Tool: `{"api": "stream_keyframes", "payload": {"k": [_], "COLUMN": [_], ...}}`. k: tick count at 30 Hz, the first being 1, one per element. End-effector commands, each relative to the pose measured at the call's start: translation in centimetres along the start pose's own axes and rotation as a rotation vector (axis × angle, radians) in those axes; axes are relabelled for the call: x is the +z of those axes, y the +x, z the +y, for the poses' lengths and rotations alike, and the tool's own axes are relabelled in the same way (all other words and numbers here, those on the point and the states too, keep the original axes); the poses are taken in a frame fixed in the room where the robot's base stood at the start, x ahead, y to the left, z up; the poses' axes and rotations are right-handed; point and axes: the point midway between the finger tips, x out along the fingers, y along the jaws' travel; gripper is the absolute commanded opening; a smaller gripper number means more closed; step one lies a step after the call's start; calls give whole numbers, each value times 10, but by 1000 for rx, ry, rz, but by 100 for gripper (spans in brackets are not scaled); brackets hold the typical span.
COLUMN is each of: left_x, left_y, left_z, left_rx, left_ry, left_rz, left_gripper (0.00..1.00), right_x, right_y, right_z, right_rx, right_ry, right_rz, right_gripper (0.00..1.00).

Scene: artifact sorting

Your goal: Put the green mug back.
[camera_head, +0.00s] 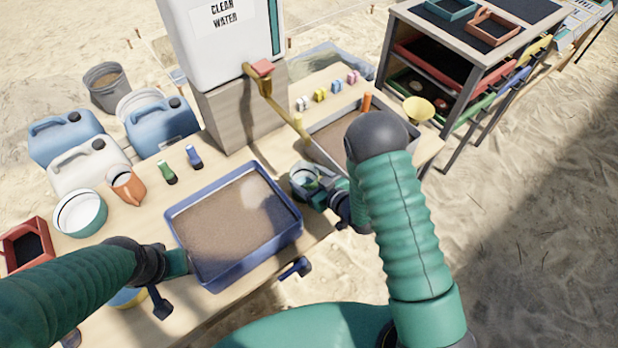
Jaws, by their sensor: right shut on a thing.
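The green mug (304,174) is small in the camera_head view and partly covered by my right gripper. It is between the blue tray and the grey basin. My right gripper (316,188) is shut on it, and my forearm hides part of the space behind. My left gripper (182,262) is at the left wall of the blue tray (254,246); its fingers are too small and dark to tell whether they are open or shut.
A grey basin (318,153) of brown water lies right of the mug, below the tap of the white water tank (215,60). A shelf rack (436,55) stands back right.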

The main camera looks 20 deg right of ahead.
Motion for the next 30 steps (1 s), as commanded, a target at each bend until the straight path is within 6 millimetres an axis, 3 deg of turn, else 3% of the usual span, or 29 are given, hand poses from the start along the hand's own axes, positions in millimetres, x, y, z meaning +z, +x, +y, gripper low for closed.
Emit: {"api": "stream_keyframes", "payload": {"k": [7,8,12,23,26,30], "left_x": [1,1,0,-1,0,0], "left_y": [3,3,2,-3,-1,-1], "left_z": [0,0,0,0,0,0], "left_rx": [0,0,0,0,0,0], "left_ry": [0,0,1,0,0,0], "left_rz": [0,0,0,0,0,0], "left_gripper": [36,36,36,36,36,36], "right_x": [4,5,3,-3,1,1], "right_y": [0,0,0,-2,-16,-51], "right_z": [6,6,4,2,4,5], "right_rx": [1,1,1,1,4,4], "right_ry": [4,4,2,1,4,7], "right_rz": [3,1,0,0,-3,-3], "right_gripper": [0,74,92,95,95,95]}}
